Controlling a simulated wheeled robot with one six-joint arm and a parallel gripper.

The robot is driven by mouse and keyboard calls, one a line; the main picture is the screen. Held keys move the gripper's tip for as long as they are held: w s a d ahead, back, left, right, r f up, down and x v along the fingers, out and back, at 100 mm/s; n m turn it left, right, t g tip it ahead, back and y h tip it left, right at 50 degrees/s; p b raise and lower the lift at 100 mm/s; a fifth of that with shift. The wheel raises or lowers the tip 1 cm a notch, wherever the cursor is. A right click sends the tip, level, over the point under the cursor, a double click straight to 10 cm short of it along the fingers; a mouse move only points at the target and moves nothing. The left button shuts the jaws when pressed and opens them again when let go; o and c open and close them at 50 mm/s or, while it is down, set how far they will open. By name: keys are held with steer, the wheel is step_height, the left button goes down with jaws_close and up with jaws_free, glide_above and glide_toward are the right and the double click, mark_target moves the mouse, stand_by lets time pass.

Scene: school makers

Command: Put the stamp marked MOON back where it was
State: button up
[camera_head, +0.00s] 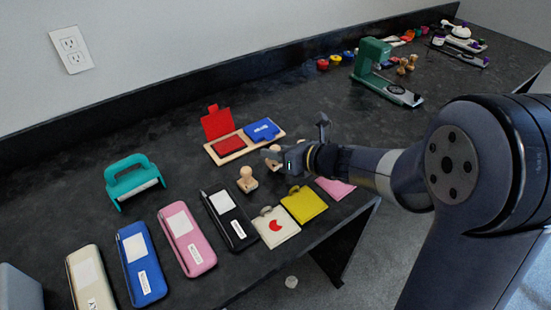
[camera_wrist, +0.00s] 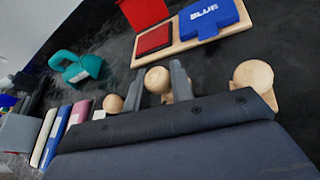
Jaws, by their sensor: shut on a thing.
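My gripper (camera_head: 285,160) is shut on a wooden stamp with a round knob (camera_wrist: 158,80); the fingers (camera_wrist: 158,84) stand on either side of it in the wrist view. The held stamp (camera_head: 273,152) is partly hidden by my gripper in the head view. Another wooden stamp (camera_head: 247,178) stands upright to the left, and its knob (camera_wrist: 112,103) shows left of the fingers in the wrist view. A third wooden stamp (camera_wrist: 253,77) stands right of the fingers in the wrist view. No MOON mark is readable on any stamp.
Behind my gripper, a wooden tray (camera_head: 228,157) holds an open red ink pad (camera_head: 228,144) and a blue pad marked BLUE (camera_head: 262,130). Pouches, a teal punch (camera_head: 134,180) and a yellow bag (camera_head: 304,204) lie nearby. A green press (camera_head: 372,58) stands farther back.

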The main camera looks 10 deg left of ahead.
steer(key=shift+f, duration=0.7)
steer(key=shift+f, duration=0.1)
steer(key=shift+f+b, duration=0.15)
steer(key=shift+b, duration=0.15)
steer(key=o, duration=1)
steer(key=shift+r+p, duration=0.3)
steer(key=shift+d+r, duration=0.15)
steer(key=shift+d, duration=0.15)
steer(key=p+v, duration=0.2)
steer(key=v, duration=0.9)
steer(key=shift+s+d, duration=0.15)
steer(key=shift+s, duration=0.05)
